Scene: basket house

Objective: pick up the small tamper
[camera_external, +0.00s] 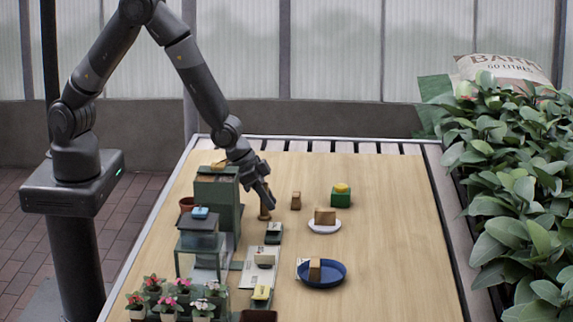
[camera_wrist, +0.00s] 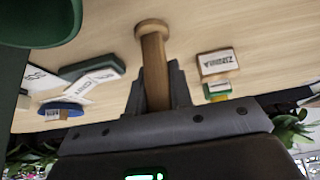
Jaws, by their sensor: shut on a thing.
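The small tamper (camera_wrist: 154,60) is a light wooden rod with a wider round end. In the wrist view it lies between the two dark fingers of my gripper (camera_wrist: 155,88), which is shut on it. The round end points away from the gripper, over the wooden tabletop. In the external view my gripper (camera_external: 266,203) points down beside the green cabinet, with the tamper (camera_external: 265,213) showing just below the fingers. I cannot tell whether the tamper touches the table. Its other end is hidden by the gripper.
The green cabinet (camera_external: 228,187) stands close left of my gripper. A labelled wooden block (camera_external: 296,201) and a green box with a yellow top (camera_external: 341,198) stand to the right. A white plate (camera_external: 312,227) and blue plate (camera_external: 333,282) hold blocks. The table's right side is clear.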

